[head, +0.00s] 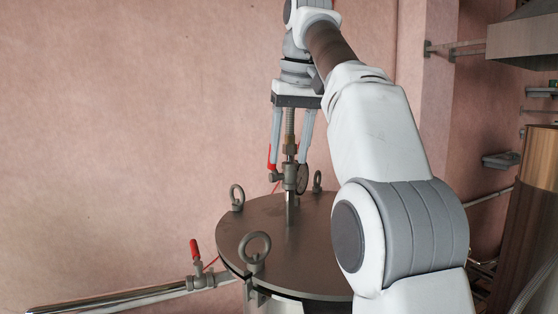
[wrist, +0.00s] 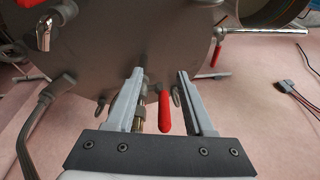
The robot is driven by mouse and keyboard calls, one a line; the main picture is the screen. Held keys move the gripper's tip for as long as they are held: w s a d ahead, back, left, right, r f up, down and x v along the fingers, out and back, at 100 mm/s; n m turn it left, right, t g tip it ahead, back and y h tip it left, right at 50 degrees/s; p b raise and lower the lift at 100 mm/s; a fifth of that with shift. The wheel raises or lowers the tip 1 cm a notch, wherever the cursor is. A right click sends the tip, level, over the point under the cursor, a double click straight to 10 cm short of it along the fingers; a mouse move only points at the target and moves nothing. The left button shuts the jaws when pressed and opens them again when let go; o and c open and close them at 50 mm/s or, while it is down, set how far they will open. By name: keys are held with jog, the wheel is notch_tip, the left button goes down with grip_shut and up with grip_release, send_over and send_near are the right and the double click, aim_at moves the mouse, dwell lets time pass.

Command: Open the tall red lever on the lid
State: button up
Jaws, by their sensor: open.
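The tall red lever (head: 270,157) stands upright on a small valve (head: 290,176) on a vertical pipe rising from the round dark lid (head: 250,222). My gripper (head: 288,158) points down over the valve with its fingers apart. In the wrist view my gripper (wrist: 161,74) is open, and the red lever (wrist: 164,110) lies between its two fingers, with a visible gap to the right finger. A brass-coloured pipe part (wrist: 140,118) shows close to the left finger. I cannot tell whether anything touches the fingers.
Several grey ring bolts stand on the lid, one large ring (head: 255,246) at the front. A second red lever (head: 195,249) is on the shiny pipe (head: 120,299) at lower left. A round gauge (head: 302,178) sits beside the valve.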

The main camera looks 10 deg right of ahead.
jog(key=s, duration=0.1)
jog(key=s+d+b, duration=0.1)
jog(key=s, duration=0.1)
jog(key=s+b, duration=0.1)
jog(key=s, duration=0.1)
jog(key=shift+s+d, duration=0.15)
jog(key=shift+d, duration=0.15)
